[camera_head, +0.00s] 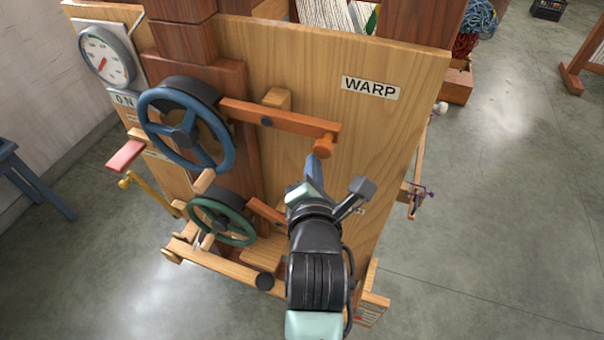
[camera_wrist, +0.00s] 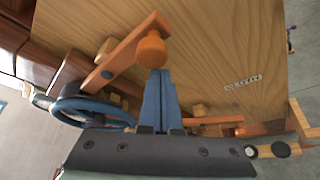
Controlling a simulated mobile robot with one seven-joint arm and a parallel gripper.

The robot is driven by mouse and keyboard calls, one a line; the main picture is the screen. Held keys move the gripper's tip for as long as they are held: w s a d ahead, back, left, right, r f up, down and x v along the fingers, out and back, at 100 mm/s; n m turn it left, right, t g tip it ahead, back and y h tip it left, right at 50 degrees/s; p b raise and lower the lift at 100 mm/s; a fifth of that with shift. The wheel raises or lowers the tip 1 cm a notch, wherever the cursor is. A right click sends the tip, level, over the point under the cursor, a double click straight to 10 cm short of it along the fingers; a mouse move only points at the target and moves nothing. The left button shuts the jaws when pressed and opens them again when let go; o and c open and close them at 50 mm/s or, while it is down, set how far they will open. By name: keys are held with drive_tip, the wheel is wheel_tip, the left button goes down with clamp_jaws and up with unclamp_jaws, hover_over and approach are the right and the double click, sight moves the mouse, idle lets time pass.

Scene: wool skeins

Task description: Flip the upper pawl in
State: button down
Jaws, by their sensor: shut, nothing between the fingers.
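The upper pawl (camera_head: 285,124) is an orange-brown wooden bar with a pivot on the board and a round knob (camera_head: 324,146) at its right end. Its left end lies at the rim of the blue handwheel (camera_head: 187,130); whether it engages anything there is hidden. It slopes down to the right. My gripper (camera_head: 313,163) is shut and empty, with its blue fingers just below the knob. In the wrist view the fingertips (camera_wrist: 160,74) end right beside the knob (camera_wrist: 151,48), and the pawl bar (camera_wrist: 122,55) runs off to the left. I cannot tell whether they touch.
A lower pawl (camera_head: 265,211) beside the green handwheel (camera_head: 222,218) is partly hidden by my arm. The board (camera_head: 385,120) carries a WARP label (camera_head: 370,88). A dial gauge (camera_head: 106,54) is at upper left.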

drive_tip(key=shift+r, duration=0.5)
drive_tip(key=shift+r, duration=0.1)
wheel_tip(320, 180, down, 4)
drive_tip(key=a+b, duration=0.2)
drive_tip(key=b, duration=0.1)
drive_tip(key=r+b+v, duration=0.1)
drive_tip(key=b+v, duration=0.1)
drive_tip(key=v, duration=0.7)
drive_tip(key=shift+s+a, duration=0.25)
drive_tip(key=shift+a, duration=0.25)
drive_tip(key=shift+r, duration=0.15)
